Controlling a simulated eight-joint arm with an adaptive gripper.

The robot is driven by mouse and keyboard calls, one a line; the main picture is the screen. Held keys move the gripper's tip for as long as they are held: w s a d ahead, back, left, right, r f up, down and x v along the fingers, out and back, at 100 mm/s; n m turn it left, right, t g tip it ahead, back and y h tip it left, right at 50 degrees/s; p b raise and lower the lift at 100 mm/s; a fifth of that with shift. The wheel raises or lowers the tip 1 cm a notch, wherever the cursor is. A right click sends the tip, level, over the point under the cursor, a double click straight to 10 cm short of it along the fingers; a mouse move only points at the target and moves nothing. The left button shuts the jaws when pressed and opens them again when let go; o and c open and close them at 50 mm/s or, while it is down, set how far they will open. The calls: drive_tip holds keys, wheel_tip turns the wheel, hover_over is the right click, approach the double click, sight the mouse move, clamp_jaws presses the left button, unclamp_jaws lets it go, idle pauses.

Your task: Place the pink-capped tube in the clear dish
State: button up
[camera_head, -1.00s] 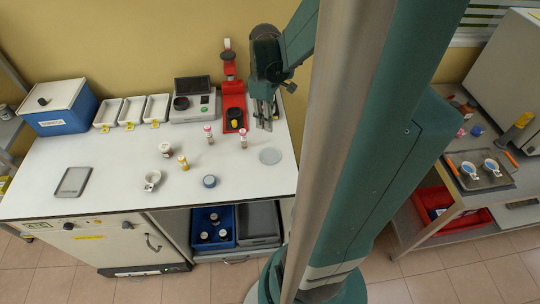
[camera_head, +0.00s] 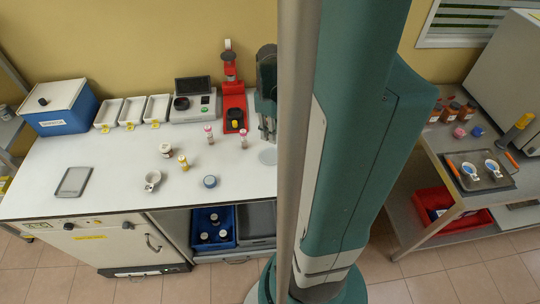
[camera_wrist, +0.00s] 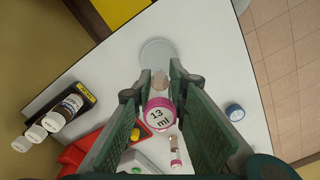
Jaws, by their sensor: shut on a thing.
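My gripper (camera_wrist: 158,100) is shut on a tube with a pink cap (camera_wrist: 159,114) marked "13 ml", held between the two green fingers in the wrist view. The clear dish (camera_wrist: 157,53) lies flat on the white table, beyond the held tube in that view. In the head view my gripper (camera_head: 268,132) is above the table near the dish (camera_head: 267,157), whose right part is hidden by my arm. The held tube is not clear in the head view.
A red device (camera_head: 233,105) stands behind the tubes. A blue-capped item (camera_head: 209,181), a yellow-capped vial (camera_head: 183,162), a jar (camera_head: 166,150) and a small cup (camera_head: 152,180) stand left of the dish. The wrist view shows a black holder (camera_wrist: 75,95) with white-capped bottles at left.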

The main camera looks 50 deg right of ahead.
drive_tip(key=shift+f, duration=0.15)
hover_over(271, 156)
drive_tip(key=shift+f+b, duration=0.4)
drive_tip(key=shift+f, duration=2.4)
drive_tip(key=shift+f, duration=2.05)
drive_tip(key=shift+f+b, duration=0.2)
drive_tip(key=shift+b, duration=0.25)
drive_tip(key=o, duration=0.8)
drive_tip(key=shift+c, duration=0.2)
drive_tip(key=shift+r, duration=0.2)
drive_tip(key=shift+r+p, duration=0.95)
drive_tip(key=shift+r, duration=5.05)
